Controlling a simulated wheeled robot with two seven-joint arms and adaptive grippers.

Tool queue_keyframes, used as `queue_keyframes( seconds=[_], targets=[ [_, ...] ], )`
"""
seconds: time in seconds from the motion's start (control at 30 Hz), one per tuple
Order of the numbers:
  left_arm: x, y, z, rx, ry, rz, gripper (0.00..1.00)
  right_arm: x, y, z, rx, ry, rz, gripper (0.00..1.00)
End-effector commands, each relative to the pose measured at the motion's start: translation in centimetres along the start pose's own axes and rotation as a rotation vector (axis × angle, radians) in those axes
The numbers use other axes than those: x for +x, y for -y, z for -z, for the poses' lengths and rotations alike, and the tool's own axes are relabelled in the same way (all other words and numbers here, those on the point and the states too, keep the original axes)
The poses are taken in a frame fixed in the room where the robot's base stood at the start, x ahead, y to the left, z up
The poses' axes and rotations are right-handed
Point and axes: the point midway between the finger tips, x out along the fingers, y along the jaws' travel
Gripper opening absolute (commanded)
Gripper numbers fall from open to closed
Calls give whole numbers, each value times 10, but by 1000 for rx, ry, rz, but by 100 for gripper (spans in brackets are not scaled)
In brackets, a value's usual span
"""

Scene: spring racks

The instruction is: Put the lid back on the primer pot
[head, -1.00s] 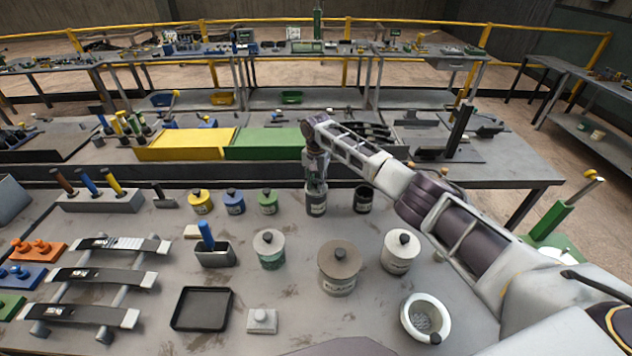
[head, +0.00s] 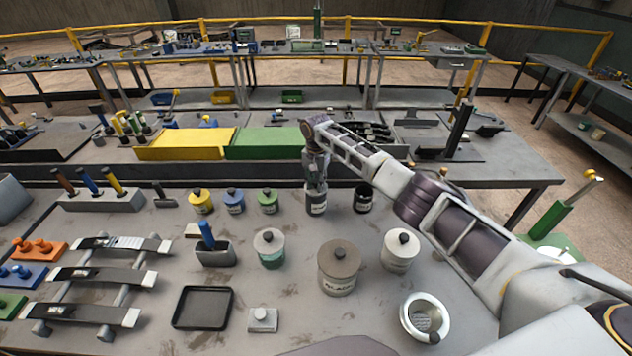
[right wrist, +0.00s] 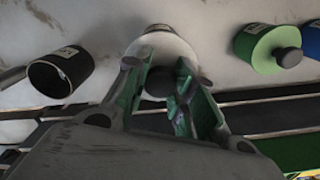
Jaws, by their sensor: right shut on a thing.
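My right gripper (head: 316,180) points down over a grey labelled pot (head: 315,203) in the back row. In the right wrist view its green fingers (right wrist: 163,92) are closed around the dark knob (right wrist: 160,80) of a pale round lid (right wrist: 168,48). The lid is over the labelled pot; whether it is fully seated is hidden by the fingers. Beside it stands an open, dark-mouthed pot (head: 363,200), also in the right wrist view (right wrist: 60,74). The labels are too small to read, so I cannot tell which is primer. My left gripper is not in view.
Small yellow (head: 200,201), blue (head: 234,203) and green (head: 268,202) pots stand to the left. Larger lidded pots (head: 339,268) and a white bowl (head: 425,318) stand nearer. A black tray (head: 202,326) lies front left. A raised shelf edge (head: 250,172) runs behind.

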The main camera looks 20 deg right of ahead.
Motion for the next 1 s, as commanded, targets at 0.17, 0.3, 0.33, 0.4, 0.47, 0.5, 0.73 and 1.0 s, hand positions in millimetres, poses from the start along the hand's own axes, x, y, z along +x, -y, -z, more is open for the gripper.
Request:
queue_keyframes(
  seconds=[0.17, 0.3, 0.33, 0.4, 0.47, 0.5, 0.73, 1.0],
  targets=[
    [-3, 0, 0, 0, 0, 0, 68, 0, 0, 0, 0, 1, 1, 0],
    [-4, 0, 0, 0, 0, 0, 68, 0, 0, -1, 0, 2, 1, 0],
    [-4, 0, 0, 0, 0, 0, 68, 0, 0, 0, 0, 2, 1, 0],
    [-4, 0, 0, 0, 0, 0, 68, 0, 0, 0, 0, 1, 1, 0],
    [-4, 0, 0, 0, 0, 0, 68, 0, 0, 0, 0, 1, 1, 0],
    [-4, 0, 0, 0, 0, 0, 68, 0, 0, 0, 0, 1, 1, 0],
    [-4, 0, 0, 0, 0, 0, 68, 0, 0, 0, 0, 1, 0, 0],
    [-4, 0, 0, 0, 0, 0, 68, 0, 0, 0, 0, 1, 0, 50]
  ],
)
